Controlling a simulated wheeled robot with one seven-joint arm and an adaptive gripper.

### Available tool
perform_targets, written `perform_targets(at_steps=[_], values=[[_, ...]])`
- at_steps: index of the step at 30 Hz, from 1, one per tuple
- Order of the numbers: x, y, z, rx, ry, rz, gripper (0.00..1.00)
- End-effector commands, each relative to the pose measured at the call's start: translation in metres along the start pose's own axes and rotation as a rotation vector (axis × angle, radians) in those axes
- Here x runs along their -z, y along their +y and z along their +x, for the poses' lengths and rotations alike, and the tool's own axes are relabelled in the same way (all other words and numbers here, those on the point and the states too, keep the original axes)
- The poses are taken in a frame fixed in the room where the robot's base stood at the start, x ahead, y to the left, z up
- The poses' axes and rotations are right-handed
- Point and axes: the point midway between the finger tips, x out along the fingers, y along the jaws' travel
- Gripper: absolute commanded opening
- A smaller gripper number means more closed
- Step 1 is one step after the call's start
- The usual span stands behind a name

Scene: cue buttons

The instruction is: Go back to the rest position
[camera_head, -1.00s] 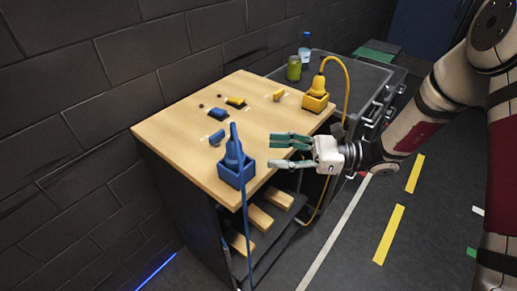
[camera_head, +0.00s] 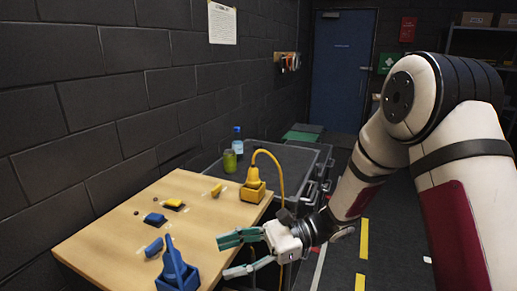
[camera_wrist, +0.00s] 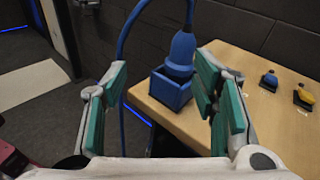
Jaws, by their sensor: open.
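My gripper (camera_head: 238,256) is open and empty, with green-padded fingers, near the right edge of the wooden table top (camera_head: 125,230). A blue plug-like tool stands upright in a blue holder (camera_head: 178,277) at the table's near edge. In the wrist view, the blue holder (camera_wrist: 171,90) shows beyond and between my open fingers (camera_wrist: 165,108), apart from them. A yellow tool with a cable sits in a yellow holder (camera_head: 253,190) at the far right corner. Blue buttons (camera_head: 154,219) and yellow buttons (camera_head: 173,203) lie on the table top.
A dark cabinet (camera_head: 300,160) stands behind the table, with a green jar (camera_head: 230,162) and a blue-capped bottle (camera_head: 238,142). A dark brick wall (camera_head: 90,110) runs along the left. A blue door (camera_head: 341,75) is at the back. Floor with yellow stripes (camera_head: 364,240) lies to the right.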

Motion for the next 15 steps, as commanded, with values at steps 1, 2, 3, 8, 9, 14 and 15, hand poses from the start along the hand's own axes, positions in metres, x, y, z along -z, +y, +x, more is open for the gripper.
perform_targets(at_steps=[1,2,3,8,9,14,15], values=[[-0.012,0.009,-0.003,-0.033,0.049,-0.052,0.54],[-0.018,0.016,-0.005,-0.055,0.080,-0.082,0.54],[-0.024,0.024,-0.008,-0.085,0.123,-0.124,0.54],[-0.045,0.059,-0.024,-0.199,0.298,-0.290,0.54],[-0.050,0.068,-0.029,-0.226,0.344,-0.331,0.54],[-0.064,0.100,-0.053,-0.330,0.529,-0.495,0.54],[-0.067,0.108,-0.059,-0.355,0.575,-0.534,0.54]])
